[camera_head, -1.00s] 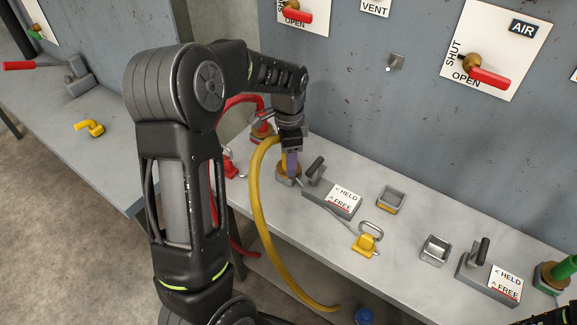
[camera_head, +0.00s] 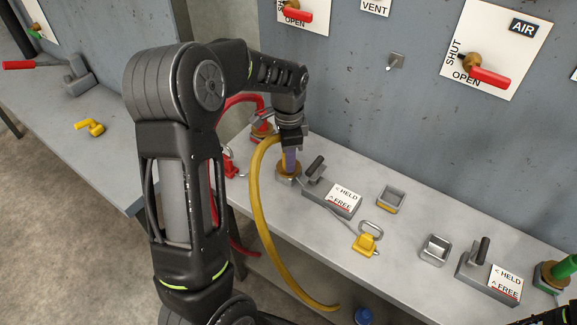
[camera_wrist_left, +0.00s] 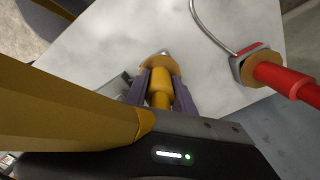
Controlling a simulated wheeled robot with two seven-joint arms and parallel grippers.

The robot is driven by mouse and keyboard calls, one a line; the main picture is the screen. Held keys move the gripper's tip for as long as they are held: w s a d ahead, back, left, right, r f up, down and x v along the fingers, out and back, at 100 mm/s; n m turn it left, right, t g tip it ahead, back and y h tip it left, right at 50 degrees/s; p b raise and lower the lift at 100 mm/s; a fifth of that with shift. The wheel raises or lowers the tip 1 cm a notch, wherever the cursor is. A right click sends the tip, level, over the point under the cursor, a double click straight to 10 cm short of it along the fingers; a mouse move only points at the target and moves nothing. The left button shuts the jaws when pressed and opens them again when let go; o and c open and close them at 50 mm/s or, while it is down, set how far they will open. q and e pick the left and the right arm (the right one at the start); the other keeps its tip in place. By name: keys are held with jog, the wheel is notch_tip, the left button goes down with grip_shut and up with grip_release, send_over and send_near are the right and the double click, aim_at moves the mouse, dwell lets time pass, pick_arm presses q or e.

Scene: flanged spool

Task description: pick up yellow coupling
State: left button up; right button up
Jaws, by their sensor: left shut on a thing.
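The yellow coupling (camera_wrist_left: 160,88) stands upright at the brass-coloured fitting (camera_head: 288,178) on the bench. It also shows, mostly covered by my fingers, in the head view (camera_head: 284,164). A thick yellow hose (camera_head: 256,215) bends away from its top and hangs over the bench's front edge. My left gripper (camera_head: 290,160) points down and is shut on the coupling. In the wrist view its purple fingers (camera_wrist_left: 160,98) lie on either side of it. Whether the coupling is still seated in the fitting I cannot tell.
A grey lever (camera_head: 315,167) with a HELD/FREE block (camera_head: 340,200) stands close right of the fitting. A red coupling (camera_wrist_left: 285,80) with a red hose is behind left. The wall stands behind.

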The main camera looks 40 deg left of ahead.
pick_arm(q)
grip_shut()
dwell(0.6)
jog(key=shift+w+r, duration=0.1)
jog(key=shift+r, duration=0.5)
notch_tip(320, 180, up, 9)
jog(key=shift+f+b, duration=0.1)
jog(key=shift+b, duration=0.35)
